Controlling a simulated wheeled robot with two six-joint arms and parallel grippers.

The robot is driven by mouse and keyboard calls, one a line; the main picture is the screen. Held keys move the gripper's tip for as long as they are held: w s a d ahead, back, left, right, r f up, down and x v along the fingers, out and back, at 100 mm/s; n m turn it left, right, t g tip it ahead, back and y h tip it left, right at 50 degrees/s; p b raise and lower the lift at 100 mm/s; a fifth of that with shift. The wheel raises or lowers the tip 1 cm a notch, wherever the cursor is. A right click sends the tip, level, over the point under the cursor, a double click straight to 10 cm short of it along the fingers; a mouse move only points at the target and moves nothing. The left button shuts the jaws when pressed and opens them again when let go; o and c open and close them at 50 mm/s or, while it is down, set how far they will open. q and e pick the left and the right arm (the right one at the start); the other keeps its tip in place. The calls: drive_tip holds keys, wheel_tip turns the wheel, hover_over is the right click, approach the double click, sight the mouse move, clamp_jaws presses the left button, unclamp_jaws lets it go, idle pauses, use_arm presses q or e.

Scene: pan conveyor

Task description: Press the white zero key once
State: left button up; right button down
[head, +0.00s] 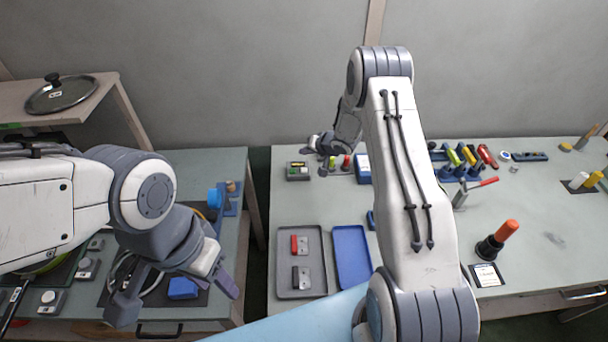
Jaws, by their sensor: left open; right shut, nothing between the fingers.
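I cannot single out a white zero key at this size. A small dark box with a pale top (298,171) stands near the back left of the right-hand table; its markings are too small to read. My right gripper (314,147) is shut and empty, just above and behind this box in the picture. Whether it touches anything cannot be told. My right arm hides part of the table. My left gripper (176,294) is open over the left table, with a blue block (183,288) showing between its fingers; it does not hold the block.
Coloured tools (487,156) line the back, and an orange-handled tool (505,231) stands at right. A pan lid (61,94) lies on the shelf.

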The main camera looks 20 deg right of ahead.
drive_tip(key=b, duration=0.4)
hover_over(301, 168)
drive_tip(key=s, duration=0.2)
drive_tip(key=f, duration=0.3)
drive_tip(key=d+f, duration=0.1)
drive_tip(key=f, duration=0.1)
drive_tip(key=shift+s, duration=0.1)
use_arm(q)
wheel_tip(301, 168, down, 5)
use_arm(e)
drive_tip(key=shift+f, duration=0.35)
drive_tip(key=shift+f, duration=0.15)
idle(0.5)
drive_tip(key=shift+f, duration=0.25)
use_arm(q)
drive_tip(key=shift+f, duration=0.2)
use_arm(e)
drive_tip(key=shift+f, duration=0.5)
idle(0.6)
use_arm(q)
drive_tip(key=shift+r+p, duration=0.85)
drive_tip(key=shift+r, duration=0.15)
use_arm(e)
drive_tip(key=shift+r, duration=0.9)
